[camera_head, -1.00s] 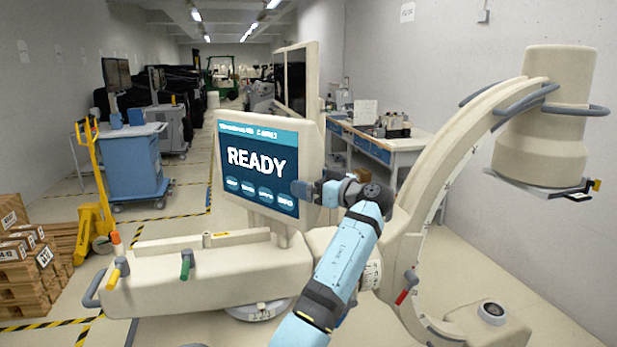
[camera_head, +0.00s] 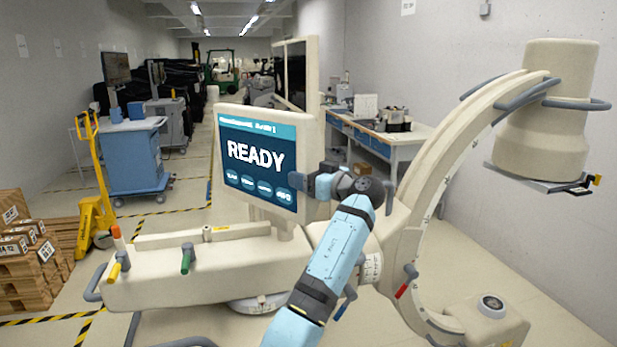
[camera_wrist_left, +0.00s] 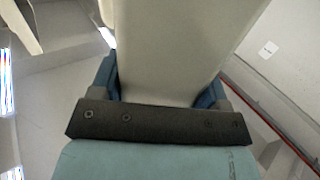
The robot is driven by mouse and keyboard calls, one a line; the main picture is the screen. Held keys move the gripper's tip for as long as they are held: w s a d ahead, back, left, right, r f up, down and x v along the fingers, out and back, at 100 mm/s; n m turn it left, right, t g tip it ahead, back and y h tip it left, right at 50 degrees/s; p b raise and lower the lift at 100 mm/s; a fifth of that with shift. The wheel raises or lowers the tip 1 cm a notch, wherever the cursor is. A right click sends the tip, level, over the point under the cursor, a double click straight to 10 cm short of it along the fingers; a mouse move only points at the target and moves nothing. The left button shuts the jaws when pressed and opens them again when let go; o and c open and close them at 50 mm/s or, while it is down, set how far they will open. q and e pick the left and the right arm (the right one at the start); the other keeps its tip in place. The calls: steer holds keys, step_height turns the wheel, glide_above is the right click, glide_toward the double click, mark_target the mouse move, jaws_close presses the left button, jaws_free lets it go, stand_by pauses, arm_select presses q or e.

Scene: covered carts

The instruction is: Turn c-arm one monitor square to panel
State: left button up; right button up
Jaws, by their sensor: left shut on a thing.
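The c-arm monitor (camera_head: 257,154) has a cream housing and a teal screen reading READY. It stands upright on a short post above the cream c-arm base (camera_head: 195,275), its screen turned a little to the right of facing me. My left gripper (camera_head: 303,185) is at the monitor's lower right edge. In the left wrist view the left gripper (camera_wrist_left: 160,90) has blue fingers on both sides of the cream monitor edge (camera_wrist_left: 180,45), shut on it. The fingertips are partly hidden behind the edge. My right gripper is not in view.
The large c-arm (camera_head: 440,170) curves up at the right. A blue cart (camera_head: 135,160), a yellow pallet jack (camera_head: 95,200) and stacked boxes (camera_head: 25,250) stand at the left. A workbench (camera_head: 375,140) is behind. The floor between cart and c-arm base is open.

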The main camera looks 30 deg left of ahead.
mark_target(272, 178)
arm_select(q)
steer(key=s+a+m+t+h, duration=0.1)
steer(key=s+a+m+t, duration=0.1)
steer(key=s+a+m+t+h+b, duration=0.1)
steer(key=s+a+t, duration=0.1)
steer(key=t, duration=0.1)
steer(key=s+a+m+t+h+b, duration=0.1)
steer(key=s+m+t, duration=0.1)
steer(key=t, duration=0.1)
steer(key=shift+a+m, duration=0.3)
steer(key=shift+a, duration=0.3)
steer(key=shift+s+a, duration=0.15)
steer(key=shift+a, duration=0.15)
steer(key=shift+o, duration=0.4)
steer(key=shift+s+a, duration=0.2)
steer(key=shift+a, duration=0.15)
